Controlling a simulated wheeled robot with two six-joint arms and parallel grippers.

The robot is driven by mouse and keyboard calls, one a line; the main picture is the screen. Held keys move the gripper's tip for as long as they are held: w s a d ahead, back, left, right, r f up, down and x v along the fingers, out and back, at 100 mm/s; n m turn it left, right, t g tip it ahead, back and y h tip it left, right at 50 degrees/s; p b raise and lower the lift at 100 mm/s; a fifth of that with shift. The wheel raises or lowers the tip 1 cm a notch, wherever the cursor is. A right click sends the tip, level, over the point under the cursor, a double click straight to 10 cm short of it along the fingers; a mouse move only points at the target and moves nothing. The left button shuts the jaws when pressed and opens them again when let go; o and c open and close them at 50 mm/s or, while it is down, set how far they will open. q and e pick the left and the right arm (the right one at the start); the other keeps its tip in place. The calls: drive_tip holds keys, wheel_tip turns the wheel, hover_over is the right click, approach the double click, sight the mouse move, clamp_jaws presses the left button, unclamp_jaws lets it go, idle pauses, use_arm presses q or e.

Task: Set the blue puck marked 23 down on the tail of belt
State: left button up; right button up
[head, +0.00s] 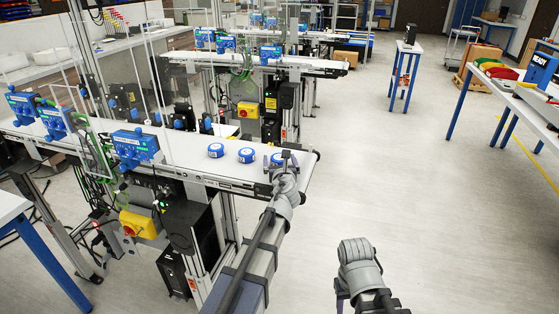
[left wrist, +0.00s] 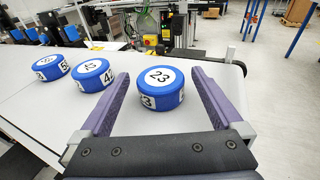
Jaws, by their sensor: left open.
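The blue puck marked 23 (left wrist: 160,90) has a white top and rests upright on the white belt (left wrist: 130,122), near its end. My left gripper (left wrist: 160,76) is open, with one purple finger on each side of that puck; gaps show between fingers and puck. In the head view the puck (head: 277,158) is partly hidden by my left gripper (head: 285,161). My right gripper (head: 342,290) hangs low over the floor, away from the belt, and its jaws cannot be made out.
A blue puck marked 42 (left wrist: 93,75) and another blue puck (left wrist: 50,67) stand in a row to the left on the same belt. The belt's right end (head: 312,162) is bare. A second conveyor (head: 310,65) runs behind. Open floor lies to the right.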

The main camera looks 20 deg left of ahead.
use_arm(q)
drive_tip(key=shift+s, duration=0.1)
drive_tip(key=shift+r+p, duration=0.25)
drive_tip(key=shift+p, duration=0.1)
drive_tip(key=shift+r+p, duration=0.45)
drive_tip(key=shift+p, duration=0.05)
drive_tip(key=p+v, duration=0.1)
drive_tip(key=v, duration=1)
drive_tip(key=shift+s+d+f, duration=0.1)
drive_tip(key=shift+s+d, duration=0.05)
drive_tip(key=shift+s, duration=0.25)
